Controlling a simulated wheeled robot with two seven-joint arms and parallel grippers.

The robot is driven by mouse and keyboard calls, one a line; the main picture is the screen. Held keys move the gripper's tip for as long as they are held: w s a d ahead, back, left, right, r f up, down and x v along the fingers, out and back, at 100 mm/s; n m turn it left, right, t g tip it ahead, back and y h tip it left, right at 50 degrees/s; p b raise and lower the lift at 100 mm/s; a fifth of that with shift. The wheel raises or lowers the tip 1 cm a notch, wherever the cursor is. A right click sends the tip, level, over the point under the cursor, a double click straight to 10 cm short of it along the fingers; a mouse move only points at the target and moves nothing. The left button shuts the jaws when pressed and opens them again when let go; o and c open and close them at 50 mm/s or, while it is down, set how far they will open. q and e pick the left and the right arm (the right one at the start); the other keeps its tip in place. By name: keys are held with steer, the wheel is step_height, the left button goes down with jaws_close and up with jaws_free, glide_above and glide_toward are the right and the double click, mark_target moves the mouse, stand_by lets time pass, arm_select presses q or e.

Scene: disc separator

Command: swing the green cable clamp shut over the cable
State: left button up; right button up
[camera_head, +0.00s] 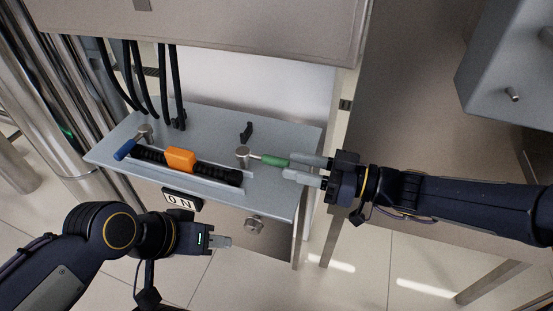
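The green cable clamp (274,161) has a metal rod and a round metal pivot (243,153); its handle points right, away from the cable. The black ribbed cable (219,173) lies in a channel on the grey panel, with an orange block (181,159) around its middle. My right gripper (298,169) is at the free end of the green handle. Its two fingers are apart, the upper one close to the handle tip; I cannot tell whether they touch. My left gripper (222,241) is below the panel's front edge, away from the clamp; its finger gap is hidden.
A blue clamp (126,149) with its own pivot (144,131) is at the cable's left end. A small black upright piece (246,131) stands behind the green clamp. An ON sign (181,200) and a round knob (254,225) are on the front. Black cables (177,90) hang behind.

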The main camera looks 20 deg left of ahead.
mark_target(276, 158)
steer(key=a, duration=0.5)
jaws_close()
